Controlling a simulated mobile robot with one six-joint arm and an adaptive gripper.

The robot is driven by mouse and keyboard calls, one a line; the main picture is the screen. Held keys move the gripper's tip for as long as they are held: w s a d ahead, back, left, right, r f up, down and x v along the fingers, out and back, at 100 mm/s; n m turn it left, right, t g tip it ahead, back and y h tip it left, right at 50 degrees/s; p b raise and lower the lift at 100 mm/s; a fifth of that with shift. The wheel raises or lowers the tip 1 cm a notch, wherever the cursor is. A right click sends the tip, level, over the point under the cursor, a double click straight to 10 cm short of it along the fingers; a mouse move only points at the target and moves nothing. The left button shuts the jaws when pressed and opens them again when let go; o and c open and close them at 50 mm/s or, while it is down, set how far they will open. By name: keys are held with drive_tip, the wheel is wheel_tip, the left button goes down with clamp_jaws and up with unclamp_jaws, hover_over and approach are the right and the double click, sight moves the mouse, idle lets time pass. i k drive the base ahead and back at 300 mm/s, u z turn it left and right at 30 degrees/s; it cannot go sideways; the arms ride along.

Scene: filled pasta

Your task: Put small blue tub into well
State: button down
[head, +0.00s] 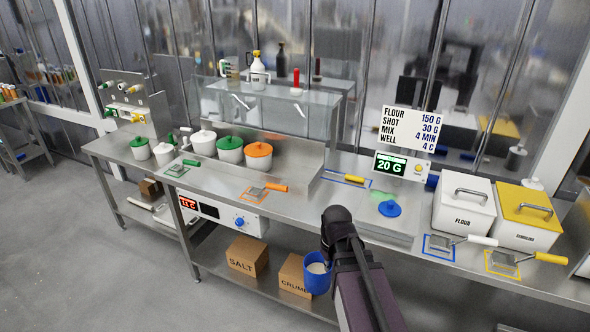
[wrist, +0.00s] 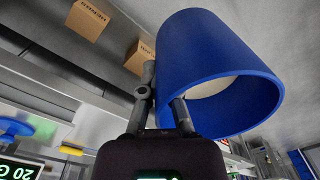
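The small blue tub (head: 317,279) is at my gripper (head: 328,252), in front of the counter's edge and below its top. It is tilted, open at the top, with pale contents inside. In the wrist view the tub (wrist: 205,50) fills the upper right, and my gripper's fingers (wrist: 163,106) are at its rim, seemingly closed on its wall. A blue lid (head: 390,208) lies on the steel plate by the scale display, which reads 20 G (head: 390,165). The sign (head: 410,122) lists a well at 4 C; I cannot clearly make out the well's opening.
White tubs with green and orange lids (head: 258,149) stand at the counter's back left. A flour bin (head: 463,206) and a yellow-lidded bin (head: 527,216) stand at right. Scoops lie along the counter (head: 310,225). Cardboard boxes (head: 247,256) sit on the lower shelf.

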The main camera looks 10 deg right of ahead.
sight(293, 175)
drive_tip(key=i, duration=0.95)
drive_tip(key=u, duration=0.05)
